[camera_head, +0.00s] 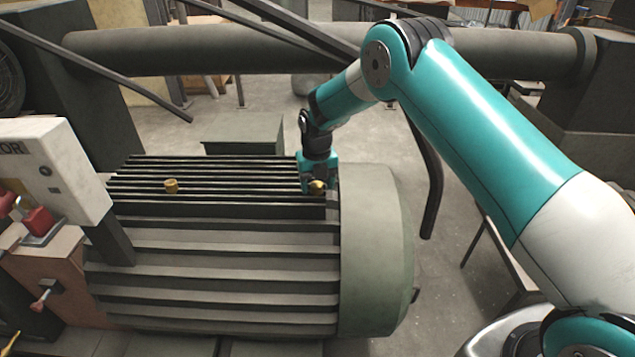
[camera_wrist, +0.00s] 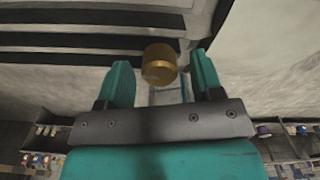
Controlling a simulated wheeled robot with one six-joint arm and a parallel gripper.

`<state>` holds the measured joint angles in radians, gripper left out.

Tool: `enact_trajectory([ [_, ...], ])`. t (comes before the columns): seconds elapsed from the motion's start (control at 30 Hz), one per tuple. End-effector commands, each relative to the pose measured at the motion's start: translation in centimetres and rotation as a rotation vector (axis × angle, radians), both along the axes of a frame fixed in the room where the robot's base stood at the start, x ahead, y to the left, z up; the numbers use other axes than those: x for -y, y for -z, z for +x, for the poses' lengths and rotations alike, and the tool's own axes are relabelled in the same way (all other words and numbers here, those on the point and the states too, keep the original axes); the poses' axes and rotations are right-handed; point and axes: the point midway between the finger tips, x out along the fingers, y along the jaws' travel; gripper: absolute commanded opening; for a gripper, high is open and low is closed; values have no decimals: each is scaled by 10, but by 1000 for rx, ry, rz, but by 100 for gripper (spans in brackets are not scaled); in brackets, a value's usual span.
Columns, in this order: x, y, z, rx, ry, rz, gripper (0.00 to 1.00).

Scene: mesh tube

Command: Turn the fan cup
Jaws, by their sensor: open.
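A small brass cup (camera_head: 318,186) sits at the right end of the ribbed motor's top, close to the smooth rounded end cover. It also shows in the wrist view (camera_wrist: 159,64) as a round, flat-topped brass cylinder. My gripper (camera_head: 317,178) is over it, and in the wrist view my gripper (camera_wrist: 160,72) is open, with one teal finger on either side of the cup. I cannot tell whether either finger touches it. A second brass cup (camera_head: 171,186) stands on the left part of the motor's top, well away from my gripper.
The green-grey motor (camera_head: 215,265) has long raised fins and a smooth end cover (camera_head: 377,250). A white control box (camera_head: 55,170) with a red part stands at the left. A thick horizontal pipe (camera_head: 200,48) runs behind. A dark curved bar (camera_head: 430,185) passes behind my arm.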

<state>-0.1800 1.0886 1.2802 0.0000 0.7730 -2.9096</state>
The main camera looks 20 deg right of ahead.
Motion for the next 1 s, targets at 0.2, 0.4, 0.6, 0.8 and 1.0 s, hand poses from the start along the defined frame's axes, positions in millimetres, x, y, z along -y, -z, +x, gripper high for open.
enact_trajectory([
  [0.2, 0, 8, 0, 0, 0, 0, 60],
  [0.4, 0, 8, 0, 0, 0, 0, 56],
  [0.6, 0, 7, 0, 0, 0, 0, 11],
  [0.8, 0, 7, 0, 0, 7, 0, 11],
  [1.0, 0, 8, 0, 0, 63, 0, 11],
])
